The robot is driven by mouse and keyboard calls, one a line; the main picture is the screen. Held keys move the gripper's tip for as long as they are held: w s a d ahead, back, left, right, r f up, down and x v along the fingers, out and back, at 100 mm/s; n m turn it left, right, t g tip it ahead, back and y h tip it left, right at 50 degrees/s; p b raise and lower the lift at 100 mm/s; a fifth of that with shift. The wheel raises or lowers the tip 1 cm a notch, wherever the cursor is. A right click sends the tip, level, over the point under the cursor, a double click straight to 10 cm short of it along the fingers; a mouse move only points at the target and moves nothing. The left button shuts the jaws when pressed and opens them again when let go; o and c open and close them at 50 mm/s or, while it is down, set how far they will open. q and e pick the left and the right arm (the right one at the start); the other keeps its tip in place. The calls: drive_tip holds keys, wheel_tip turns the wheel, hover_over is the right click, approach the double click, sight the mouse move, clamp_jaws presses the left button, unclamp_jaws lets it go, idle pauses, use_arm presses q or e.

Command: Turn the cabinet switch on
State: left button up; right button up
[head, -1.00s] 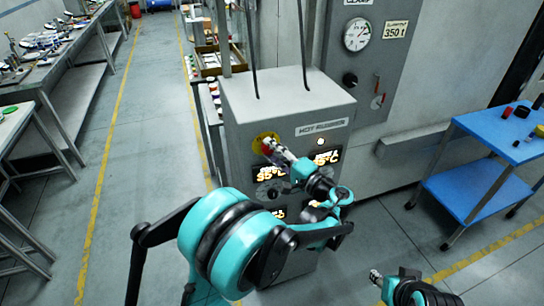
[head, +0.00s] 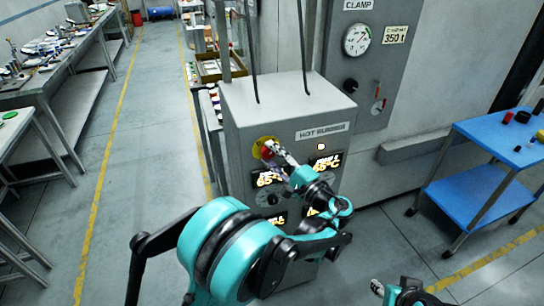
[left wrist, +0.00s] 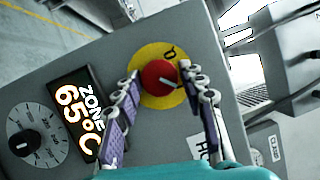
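The cabinet switch is a red knob on a yellow disc, on the front of the grey "HOT RUNNER" cabinet (head: 290,104). In the left wrist view, the red knob (left wrist: 158,78) has a pale pointer line slanting toward the right finger. A dark mark is on the disc above it. My left gripper (left wrist: 160,76) is open, with one finger on each side of the knob. Yellow shows between the left finger and the knob; contact on the right is unclear. In the head view, the left gripper (head: 271,151) partly covers the switch (head: 259,145). My right gripper (head: 377,287) is low right, its opening unclear.
Lit zone displays (head: 327,162) and a dial (left wrist: 22,144) are on the cabinet front near my left gripper. A lit lamp (head: 321,146) is under the label. A blue cart (head: 462,205) stands right. The floor at left is clear up to the workbenches.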

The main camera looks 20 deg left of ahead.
use_arm(q)
drive_tip(key=shift+o, duration=0.9)
drive_tip(key=v, duration=1.2)
